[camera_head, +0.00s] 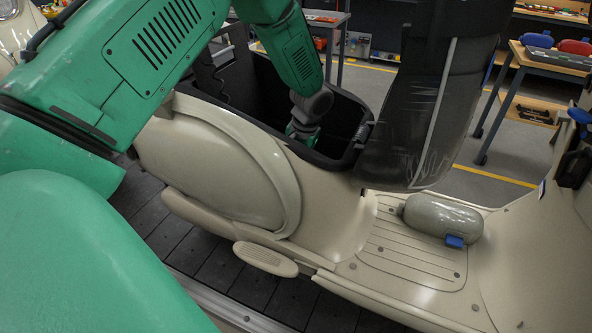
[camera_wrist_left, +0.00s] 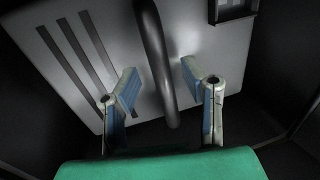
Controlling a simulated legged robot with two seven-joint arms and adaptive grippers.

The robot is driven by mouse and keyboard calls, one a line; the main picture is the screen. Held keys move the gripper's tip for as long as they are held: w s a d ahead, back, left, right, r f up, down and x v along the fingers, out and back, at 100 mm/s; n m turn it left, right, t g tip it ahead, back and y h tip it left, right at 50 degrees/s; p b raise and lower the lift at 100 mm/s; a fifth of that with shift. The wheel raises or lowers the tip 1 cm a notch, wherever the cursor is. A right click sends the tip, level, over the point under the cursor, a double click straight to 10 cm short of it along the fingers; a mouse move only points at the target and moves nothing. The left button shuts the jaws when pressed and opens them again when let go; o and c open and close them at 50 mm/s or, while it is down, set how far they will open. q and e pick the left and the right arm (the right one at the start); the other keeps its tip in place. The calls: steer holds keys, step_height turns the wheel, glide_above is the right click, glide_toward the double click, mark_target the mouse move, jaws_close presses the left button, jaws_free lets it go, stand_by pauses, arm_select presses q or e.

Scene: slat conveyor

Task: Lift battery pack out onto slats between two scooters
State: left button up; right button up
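A cream scooter (camera_head: 215,175) stands on dark conveyor slats (camera_head: 245,285) with its dark seat (camera_head: 415,120) tipped up. My left arm reaches down into its open black under-seat bin (camera_head: 345,110). In the left wrist view the grey battery pack (camera_wrist_left: 190,40) has dark stripes and a thick dark bar handle (camera_wrist_left: 155,55). My left gripper (camera_wrist_left: 160,82) is open, one blue-padded finger on each side of the handle, with gaps showing. The pack and fingertips are hidden by the bin in the head view. My right gripper is out of view.
A grey-green canister (camera_head: 440,217) with a blue tab lies on the footboard. Part of another cream body (camera_head: 12,35) shows at the top left. Slats are bare along the near side, beside a metal rail (camera_head: 225,308). Workbenches (camera_head: 550,62) stand behind.

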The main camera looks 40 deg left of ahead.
arm_select(q)
steer(key=shift+a+f, duration=0.25)
steer(key=shift+a, duration=0.15)
steer(key=shift+d, duration=0.1)
steer(key=shift+d+r, duration=0.1)
steer(key=shift+d, duration=0.15)
jaws_close()
steer(key=shift+w+a, duration=0.15)
